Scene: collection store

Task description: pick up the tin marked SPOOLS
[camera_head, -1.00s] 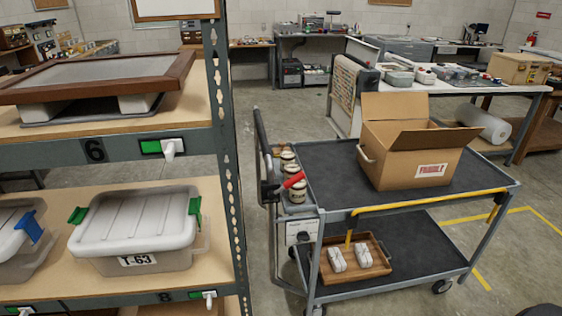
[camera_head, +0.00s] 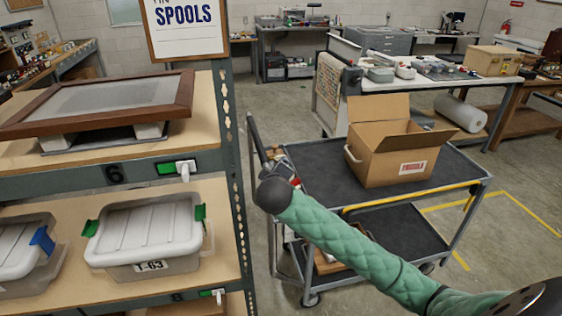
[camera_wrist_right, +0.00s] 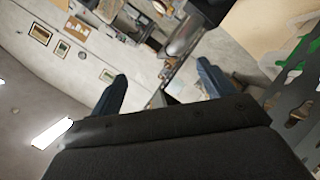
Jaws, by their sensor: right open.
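A sign (camera_head: 187,25) at the top of the shelf post reads SPOOLS, with a cropped line above it. I cannot make out a tin with that marking in either view. My right arm, in a green quilted sleeve, reaches in from the lower right of the head view and ends in front of the cart's left end. My right gripper (camera_wrist_right: 163,88) shows in the wrist view with its two dark fingers apart and nothing between them. My left gripper is not in view.
The shelf rack (camera_head: 228,150) holds a framed screen (camera_head: 105,100) and a lidded box marked T-63 (camera_head: 148,225). A dark cart (camera_head: 320,165) carries an open carton (camera_head: 385,160). A white-topped bench (camera_head: 440,88) stands behind.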

